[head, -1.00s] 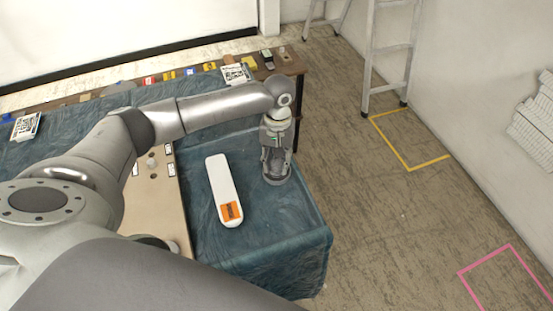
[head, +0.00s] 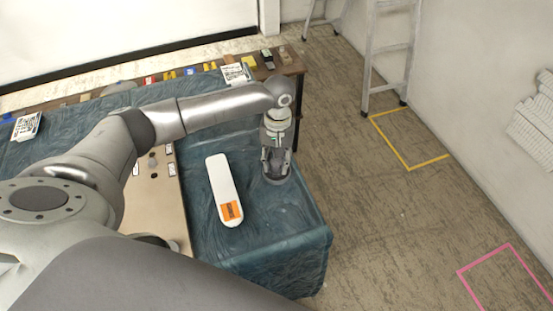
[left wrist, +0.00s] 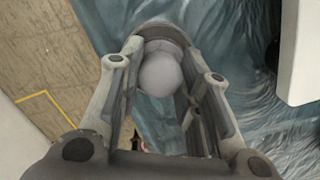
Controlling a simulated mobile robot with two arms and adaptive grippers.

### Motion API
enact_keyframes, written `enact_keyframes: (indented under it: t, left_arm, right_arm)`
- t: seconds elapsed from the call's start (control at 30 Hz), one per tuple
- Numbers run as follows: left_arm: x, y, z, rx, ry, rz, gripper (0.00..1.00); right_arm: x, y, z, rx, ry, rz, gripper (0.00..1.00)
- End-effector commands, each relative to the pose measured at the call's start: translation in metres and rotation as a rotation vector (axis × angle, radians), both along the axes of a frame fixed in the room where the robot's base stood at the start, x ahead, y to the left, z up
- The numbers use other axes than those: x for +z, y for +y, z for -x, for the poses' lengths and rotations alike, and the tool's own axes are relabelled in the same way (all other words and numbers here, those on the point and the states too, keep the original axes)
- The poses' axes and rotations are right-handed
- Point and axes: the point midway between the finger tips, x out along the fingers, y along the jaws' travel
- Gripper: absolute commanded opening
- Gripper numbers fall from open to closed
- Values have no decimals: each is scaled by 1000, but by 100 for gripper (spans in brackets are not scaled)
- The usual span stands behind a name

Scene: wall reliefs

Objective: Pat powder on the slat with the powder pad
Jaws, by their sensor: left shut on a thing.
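The slat (head: 221,180) is long, white and rounded at its ends, with an orange label near its front end. It lies on the blue cloth, and its white edge also shows at the right of the left wrist view (left wrist: 300,55). My left gripper (head: 275,158) is to the right of the slat's far half, pointing down. It is shut on the powder pad (left wrist: 160,75), whose grey round knob shows between the fingers. In the head view the pad's grey rim (head: 275,180) shows under the fingers, apart from the slat. I cannot tell if it touches the cloth.
Blue cloth (head: 285,235) covers the table, with bare cloth in front of the pad. A tan board (head: 160,195) with knobs lies left of the slat. Small coloured items and a patterned card (head: 236,74) line the back. A ladder (head: 388,55) stands beyond, right.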

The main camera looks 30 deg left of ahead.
Motion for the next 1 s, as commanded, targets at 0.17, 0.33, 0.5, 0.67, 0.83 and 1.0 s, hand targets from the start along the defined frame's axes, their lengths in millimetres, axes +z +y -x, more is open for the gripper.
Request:
enact_keyframes:
  t: [0.17, 0.33, 0.5, 0.67, 0.83, 1.0]
  left_arm:
    - [0, 0, 0, 0, 1, 0, 13]
    - [-1, 0, 0, 0, 1, 0, 13]
    - [-1, 0, 0, 0, 1, 0, 13]
    - [-1, 0, 0, 0, 1, 0, 13]
    - [-1, 0, 0, 0, 1, -1, 13]
    - [-2, 0, 1, 0, 2, 0, 13]
  right_arm:
    - [1, -1, 0, 0, 0, 1, 40]
    - [2, -1, 0, 0, 0, 1, 40]
    - [3, 0, 0, 0, 0, 1, 40]
    - [4, 0, 0, 0, 0, 1, 40]
    - [5, 0, 0, 0, 0, 0, 40]
    - [6, 0, 0, 0, 0, 0, 40]
